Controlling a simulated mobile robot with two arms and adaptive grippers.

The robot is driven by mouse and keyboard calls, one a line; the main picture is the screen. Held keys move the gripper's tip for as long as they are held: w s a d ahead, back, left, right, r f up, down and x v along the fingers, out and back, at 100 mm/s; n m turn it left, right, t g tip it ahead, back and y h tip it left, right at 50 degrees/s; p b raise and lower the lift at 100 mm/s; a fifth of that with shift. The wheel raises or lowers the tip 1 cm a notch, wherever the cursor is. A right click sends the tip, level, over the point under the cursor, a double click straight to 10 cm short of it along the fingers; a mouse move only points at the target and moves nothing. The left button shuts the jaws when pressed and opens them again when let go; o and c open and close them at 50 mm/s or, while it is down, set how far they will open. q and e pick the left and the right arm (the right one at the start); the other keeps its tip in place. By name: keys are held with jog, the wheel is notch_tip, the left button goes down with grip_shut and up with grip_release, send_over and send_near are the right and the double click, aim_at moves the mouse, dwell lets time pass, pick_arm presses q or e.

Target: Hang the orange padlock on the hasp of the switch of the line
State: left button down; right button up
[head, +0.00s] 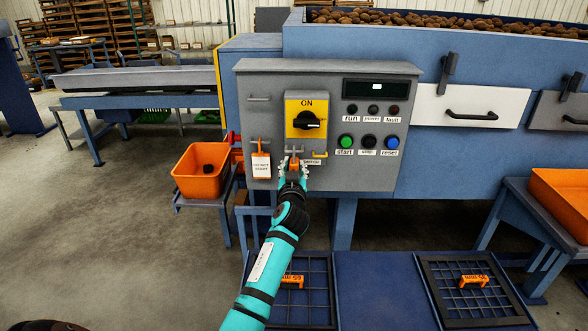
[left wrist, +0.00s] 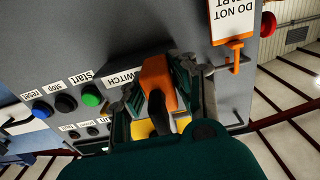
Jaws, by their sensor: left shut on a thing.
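The orange padlock (head: 294,164) is between the fingers of my left gripper (head: 293,177), which is shut on it in front of the grey control panel (head: 262,78). In the left wrist view the padlock (left wrist: 158,80) shows its orange body between the dark fingers (left wrist: 160,92). The black rotary switch (head: 307,121) sits on a yellow plate marked ON, just above the padlock. The hasp (head: 294,151) is a small grey part under this plate, mostly covered; I cannot tell whether the shackle is through it. My right gripper is not in view.
An orange-hooked "do not start" tag (head: 261,166) hangs left of the padlock. A yellow hook (head: 320,155) is close on the right. Start, stop and reset buttons (head: 369,142) lie farther right. An orange bin (head: 200,171) stands left of the panel.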

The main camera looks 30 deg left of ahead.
pick_arm(q)
jog(key=c, duration=1)
grip_release()
jog(key=v, duration=1.2)
jog(key=s+d+f+m+g+h, duration=0.2)
jog(key=d+f, duration=0.1)
jog(key=f, duration=0.8)
jog(key=s+d+f+m+g+h, duration=0.15)
jog(key=d+f, duration=0.25)
jog(key=f, duration=0.7)
jog(key=s+d+f+m+g+h, duration=0.1)
jog(key=d+f+m+h, duration=0.15)
jog(key=f, duration=0.85)
jog(key=s+d+f+m+g+h, duration=0.1)
jog(key=s+d+f+g+h, duration=0.25)
jog(key=s+f, duration=1.35)
jog(key=s+f+g, duration=0.2)
jog(key=s+f, duration=0.2)
jog(key=s, duration=0.5)
jog(key=s+f+m+g, duration=0.1)
jog(key=s+f, duration=0.3)
jog(key=s, duration=0.6)
jog(key=s+f+g, duration=0.3)
jog(key=s+f, duration=0.2)
jog(key=s, duration=0.5)
jog(key=shift+s+m, duration=0.2)
jog(key=shift+m, duration=0.1)
